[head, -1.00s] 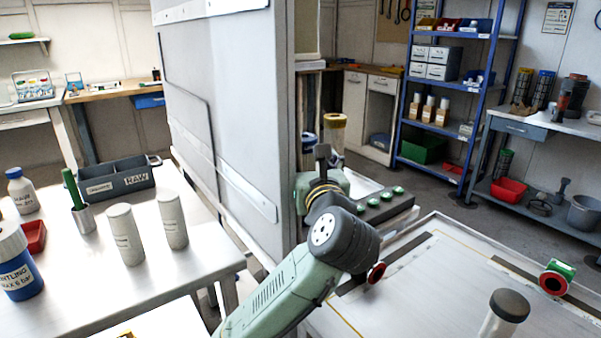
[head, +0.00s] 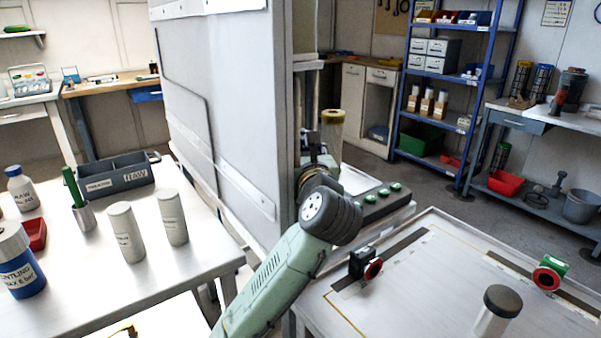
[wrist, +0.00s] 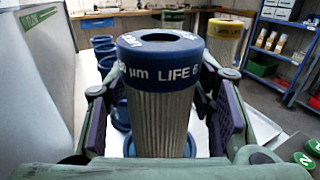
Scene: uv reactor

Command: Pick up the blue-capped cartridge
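The blue-capped cartridge (wrist: 160,105) stands upright in the middle of the wrist view, with a pleated pale body and white print on its cap. My gripper (wrist: 165,125) is open, with one dark finger pad on each side of the cartridge. Gaps show between the pads and the pleated body. The cartridge's lower end is hidden by my gripper's near parts. In the head view my gripper (head: 313,148) is beside the edge of the grey panel, and I cannot make out the blue cap there.
A yellow-capped cartridge (wrist: 224,42) stands behind to the right; it also shows in the head view (head: 332,122). Several blue rings or holders (wrist: 104,50) line up at left. A grey panel (head: 225,110) stands close left of my arm. A green-button strip (head: 382,200) lies right.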

